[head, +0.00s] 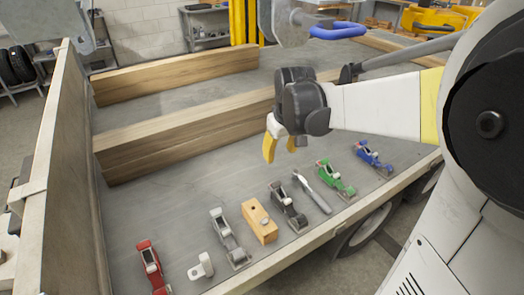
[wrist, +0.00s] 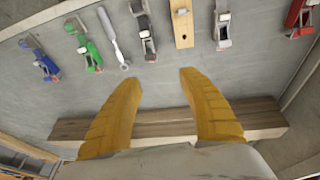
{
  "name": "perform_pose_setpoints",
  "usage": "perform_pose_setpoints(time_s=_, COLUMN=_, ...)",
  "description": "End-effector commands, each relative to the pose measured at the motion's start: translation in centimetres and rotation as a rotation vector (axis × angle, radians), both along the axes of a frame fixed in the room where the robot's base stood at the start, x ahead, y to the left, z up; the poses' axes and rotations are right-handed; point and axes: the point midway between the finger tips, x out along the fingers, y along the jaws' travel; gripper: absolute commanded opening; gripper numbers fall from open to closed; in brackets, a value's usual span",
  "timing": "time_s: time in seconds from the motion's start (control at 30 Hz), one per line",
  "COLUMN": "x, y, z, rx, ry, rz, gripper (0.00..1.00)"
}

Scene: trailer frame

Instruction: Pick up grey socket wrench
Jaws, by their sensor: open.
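The grey socket wrench (head: 312,192) lies on the trailer bed, between a black hand plane (head: 288,207) and a green hand plane (head: 335,178). In the wrist view the wrench (wrist: 112,38) is at the upper left, left of both fingers. My gripper (head: 281,146) has yellow fingers and hangs above the bed, behind the row of tools and apart from the wrench. In the wrist view the gripper (wrist: 162,75) is open with nothing between its fingertips.
A blue plane (head: 372,158), wooden block plane (head: 259,222), grey plane (head: 229,238), white piece (head: 201,267) and red plane (head: 152,268) share the row. Wooden beams (head: 190,134) lie behind. The trailer's side wall (head: 62,170) stands at left. Bare bed lies between beams and tools.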

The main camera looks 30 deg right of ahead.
Motion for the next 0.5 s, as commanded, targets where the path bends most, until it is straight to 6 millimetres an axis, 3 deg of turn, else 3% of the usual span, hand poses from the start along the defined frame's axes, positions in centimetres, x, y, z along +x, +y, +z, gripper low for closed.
perform_pose_setpoints(time_s=0.03, x=1.4, y=-2.2, z=-1.7, rx=0.0, ry=0.029, rz=-0.005, gripper=0.49)
perform_pose_setpoints(time_s=0.2, x=4.6, y=-9.0, z=-8.1, rx=0.013, ry=0.134, rz=0.005, gripper=0.49)
perform_pose_setpoints(time_s=0.4, x=5.6, y=-16.3, z=-16.8, rx=0.049, ry=0.238, rz=0.021, gripper=0.49)
perform_pose_setpoints(time_s=0.5, x=5.4, y=-18.7, z=-20.2, rx=0.065, ry=0.271, rz=0.028, gripper=0.49)
